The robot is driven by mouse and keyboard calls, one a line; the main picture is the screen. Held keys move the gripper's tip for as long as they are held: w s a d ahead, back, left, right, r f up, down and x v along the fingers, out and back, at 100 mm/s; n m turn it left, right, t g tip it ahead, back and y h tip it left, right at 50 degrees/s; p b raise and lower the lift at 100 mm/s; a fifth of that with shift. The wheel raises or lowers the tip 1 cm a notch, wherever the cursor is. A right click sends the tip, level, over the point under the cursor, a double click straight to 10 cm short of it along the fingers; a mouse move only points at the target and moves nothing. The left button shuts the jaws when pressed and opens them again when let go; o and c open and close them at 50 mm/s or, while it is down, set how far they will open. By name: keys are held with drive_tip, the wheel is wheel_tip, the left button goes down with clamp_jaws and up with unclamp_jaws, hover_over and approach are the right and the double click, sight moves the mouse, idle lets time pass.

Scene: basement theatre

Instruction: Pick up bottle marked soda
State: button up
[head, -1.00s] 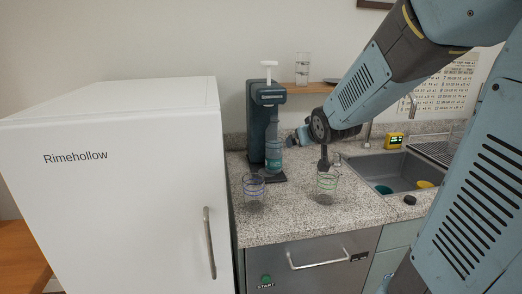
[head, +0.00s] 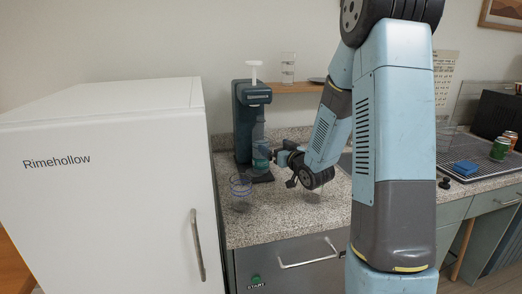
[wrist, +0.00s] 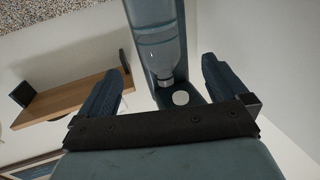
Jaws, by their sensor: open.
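A clear bluish bottle (head: 260,150) stands upright at the front of a dark teal dispenser (head: 243,120) on the counter. No marking on it can be read. My gripper (head: 274,156) is at the bottle's right side, low on it, with its fingers largely hidden by its own parts. In the wrist view, which is upside down, the bottle (wrist: 158,40) appears between the two open fingers of my gripper (wrist: 166,66), its neck toward the palm. Space shows between each finger and the bottle. A white round piece (wrist: 181,98) shows beyond the neck.
A ringed glass (head: 240,187) stands in front of the dispenser; another (head: 312,192) is partly hidden by my arm. A wooden shelf (head: 300,87) holds a glass (head: 288,68). A white fridge (head: 110,190) bounds the left. Cans and a blue sponge (head: 466,168) are at right.

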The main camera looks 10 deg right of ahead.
sight(265, 140)
drive_tip(key=x, duration=0.8)
drive_tip(key=shift+f, duration=0.1)
drive_tip(key=shift+f+x, duration=0.15)
drive_tip(key=shift+x, duration=1.15)
drive_tip(key=shift+f+x, duration=0.15)
drive_tip(key=shift+x, duration=1.1)
drive_tip(key=shift+d, duration=0.1)
drive_tip(key=c, duration=1.3)
drive_tip(key=shift+r, duration=0.1)
drive_tip(key=shift+c, duration=1)
